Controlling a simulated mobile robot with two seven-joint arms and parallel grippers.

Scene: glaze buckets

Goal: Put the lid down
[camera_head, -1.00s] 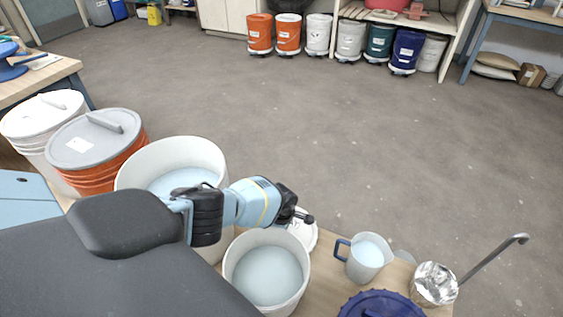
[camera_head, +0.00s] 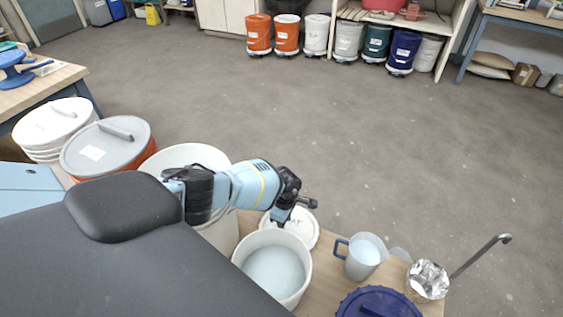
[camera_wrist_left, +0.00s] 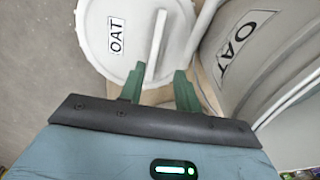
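The white round lid (camera_head: 307,236), marked OAT, lies flat on the wooden table beside a small bucket of pale glaze (camera_head: 274,272). In the left wrist view the lid (camera_wrist_left: 105,28) shows a raised bar handle (camera_wrist_left: 157,40). My left gripper (camera_head: 295,212) is over the lid, partly covering it in the head view. In the wrist view its green fingers (camera_wrist_left: 159,76) are apart, one on each side of the handle's near end, with gaps beside the handle. My right gripper is not in view.
A large white bucket (camera_head: 219,232) stands left of the lid, partly behind my arm; an OAT-labelled bucket (camera_wrist_left: 258,55) is close to the fingers.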

